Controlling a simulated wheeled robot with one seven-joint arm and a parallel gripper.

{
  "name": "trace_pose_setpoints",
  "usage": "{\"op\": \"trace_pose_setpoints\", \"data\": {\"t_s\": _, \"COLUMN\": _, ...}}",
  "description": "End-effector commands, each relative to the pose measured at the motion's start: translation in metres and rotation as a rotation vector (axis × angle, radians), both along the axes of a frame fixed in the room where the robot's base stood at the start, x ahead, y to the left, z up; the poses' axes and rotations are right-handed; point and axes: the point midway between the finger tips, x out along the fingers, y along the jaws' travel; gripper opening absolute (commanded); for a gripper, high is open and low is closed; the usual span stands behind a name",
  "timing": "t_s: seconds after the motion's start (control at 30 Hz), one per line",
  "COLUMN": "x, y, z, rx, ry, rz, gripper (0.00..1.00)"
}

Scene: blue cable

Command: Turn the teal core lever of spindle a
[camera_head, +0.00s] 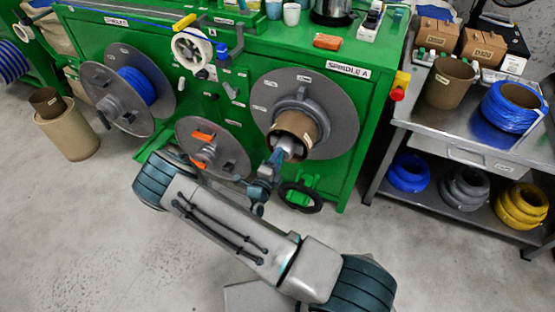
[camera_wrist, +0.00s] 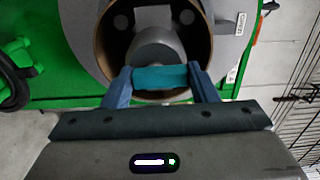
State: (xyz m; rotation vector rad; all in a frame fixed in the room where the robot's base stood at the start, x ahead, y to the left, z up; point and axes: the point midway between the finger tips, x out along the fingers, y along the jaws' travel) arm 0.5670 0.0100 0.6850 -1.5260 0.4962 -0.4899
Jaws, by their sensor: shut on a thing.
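Spindle A (camera_head: 339,112) is the large grey disc on the right front of the green bench, with a brown cardboard core (camera_head: 309,127) at its middle. In the wrist view the core is a brown ring (camera_wrist: 205,62) around a grey hub (camera_wrist: 157,50). The teal core lever (camera_wrist: 160,77) lies across the front of the hub, roughly level in that view. My gripper (camera_wrist: 160,80) is shut on the lever, one blue-grey finger at each end. In the head view my gripper (camera_head: 276,160) is at the core's opening, and the lever cannot be made out there.
A smaller disc with orange parts (camera_head: 205,137) and a spool of blue cable (camera_head: 137,87) are on the bench front to the left. A black ring-shaped handwheel (camera_head: 301,197) sits below spindle A. A metal cart (camera_head: 397,115) with cable coils stands at the right. Open floor lies in front.

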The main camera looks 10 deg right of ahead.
Motion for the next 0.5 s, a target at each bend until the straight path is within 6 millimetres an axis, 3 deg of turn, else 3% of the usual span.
{"op": "trace_pose_setpoints", "data": {"t_s": 0.33, "x": -0.0005, "y": 0.0005, "z": -0.001, "rx": -0.004, "ry": 0.006, "rz": 0.002, "gripper": 0.3}}
{"op": "trace_pose_setpoints", "data": {"t_s": 0.37, "x": -0.0005, "y": 0.0005, "z": -0.001, "rx": -0.004, "ry": 0.006, "rz": 0.002, "gripper": 0.58}}
{"op": "trace_pose_setpoints", "data": {"t_s": 0.4, "x": -0.0005, "y": 0.0005, "z": -0.001, "rx": -0.004, "ry": 0.006, "rz": 0.002, "gripper": 0.69}}
{"op": "trace_pose_setpoints", "data": {"t_s": 0.43, "x": -0.0005, "y": 0.0003, "z": -0.0009, "rx": -0.004, "ry": 0.006, "rz": 0.002, "gripper": 0.75}}
{"op": "trace_pose_setpoints", "data": {"t_s": 0.5, "x": -0.0004, "y": 0.0001, "z": -0.0008, "rx": -0.004, "ry": 0.005, "rz": 0.001, "gripper": 0.75}}
